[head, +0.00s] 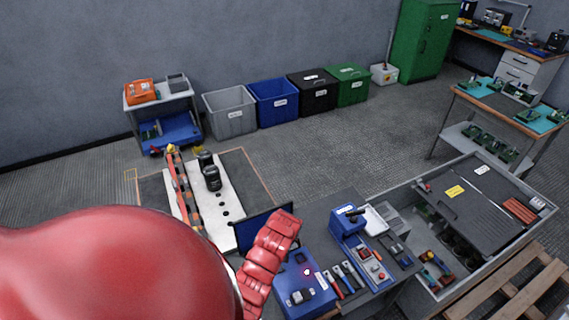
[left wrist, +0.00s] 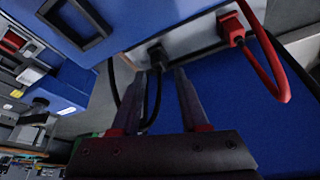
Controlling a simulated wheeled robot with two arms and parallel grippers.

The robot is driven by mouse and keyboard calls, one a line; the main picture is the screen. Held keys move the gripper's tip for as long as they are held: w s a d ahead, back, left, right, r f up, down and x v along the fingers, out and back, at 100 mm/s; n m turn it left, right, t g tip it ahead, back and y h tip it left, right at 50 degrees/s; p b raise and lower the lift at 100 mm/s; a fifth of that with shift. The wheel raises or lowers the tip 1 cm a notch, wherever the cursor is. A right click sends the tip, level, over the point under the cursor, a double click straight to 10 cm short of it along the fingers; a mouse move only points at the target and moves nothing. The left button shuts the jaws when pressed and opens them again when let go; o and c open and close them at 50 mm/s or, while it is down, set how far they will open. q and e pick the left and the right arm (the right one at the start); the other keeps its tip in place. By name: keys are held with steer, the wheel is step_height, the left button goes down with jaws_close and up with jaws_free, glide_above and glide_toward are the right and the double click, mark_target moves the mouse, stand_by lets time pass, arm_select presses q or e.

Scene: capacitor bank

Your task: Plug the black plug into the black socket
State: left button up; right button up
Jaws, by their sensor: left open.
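In the left wrist view, a black plug (left wrist: 157,56) with a black cable hanging down sits at a grey panel (left wrist: 195,43) under a blue housing. Whether it is seated in a socket there cannot be told, and no separate black socket can be made out. My left gripper (left wrist: 158,78) is open. Its two dark fingers point up at the panel, on either side of the black plug and cable, with gaps showing between. In the head view my red left arm covers the lower left and its gripper is hidden. My right gripper is not in view.
A red plug (left wrist: 232,28) with a looping red cable is in the panel right of the black one. In the head view, a blue case (head: 302,282) stands beside my arm, and a workbench with blue devices (head: 347,221) is to the right. A grey chest (head: 540,203) stands further right.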

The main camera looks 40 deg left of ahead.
arm_select(q)
steer(key=p+v, duration=0.5)
steer(key=v, duration=1.2)
steer(key=shift+r+p, duration=0.2)
steer(key=shift+p, duration=0.1)
